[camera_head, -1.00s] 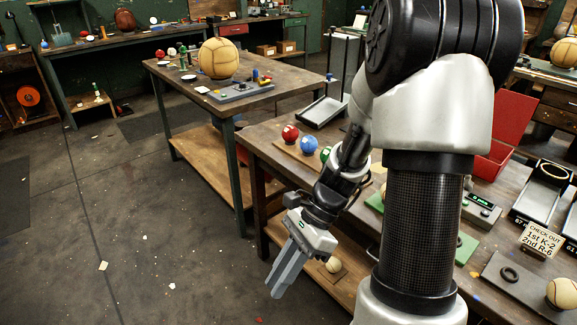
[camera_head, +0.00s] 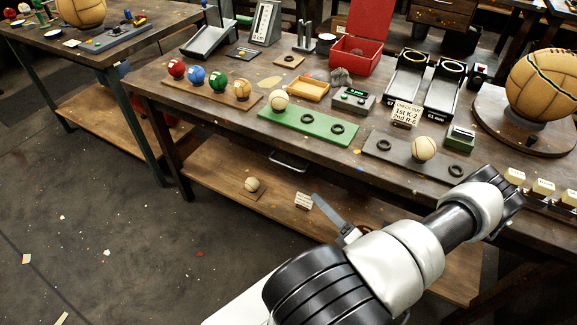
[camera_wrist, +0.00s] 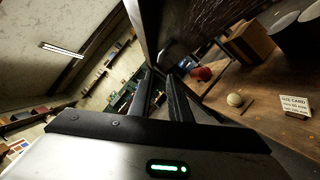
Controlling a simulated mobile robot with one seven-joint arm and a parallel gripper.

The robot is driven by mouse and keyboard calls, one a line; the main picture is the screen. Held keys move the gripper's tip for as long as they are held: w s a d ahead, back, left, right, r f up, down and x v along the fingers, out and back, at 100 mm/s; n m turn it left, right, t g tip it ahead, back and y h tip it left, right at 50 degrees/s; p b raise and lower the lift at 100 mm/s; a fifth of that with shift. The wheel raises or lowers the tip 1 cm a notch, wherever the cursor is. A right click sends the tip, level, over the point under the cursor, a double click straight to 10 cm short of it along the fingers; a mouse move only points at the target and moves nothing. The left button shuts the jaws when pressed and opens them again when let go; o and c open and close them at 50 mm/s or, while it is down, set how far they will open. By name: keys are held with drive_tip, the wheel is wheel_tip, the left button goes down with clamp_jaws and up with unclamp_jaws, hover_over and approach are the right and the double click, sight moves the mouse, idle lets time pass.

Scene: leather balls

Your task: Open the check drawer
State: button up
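A curved metal handle (camera_head: 288,162) sits under the front edge of the main workbench, left of its middle. It appears to belong to a drawer tucked below the top; the drawer front is in shadow, and I see no label marking it as the check drawer. My gripper (camera_head: 328,212) is low in front of the bench, to the right of and below the handle, and apart from it. My arm hides part of it. In the wrist view my two fingers (camera_wrist: 161,80) stand apart with nothing between them.
A lower shelf (camera_head: 215,165) carries a small ball (camera_head: 252,184) and a white card (camera_head: 304,201). The bench top holds coloured balls, a green board (camera_head: 310,126), a red box (camera_head: 356,60) and a check-out sign (camera_head: 405,113). The floor at left is open.

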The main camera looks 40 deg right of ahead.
sight(282, 164)
drive_tip(key=b+x, duration=0.1)
drive_tip(key=x, duration=1.6)
clamp_jaws()
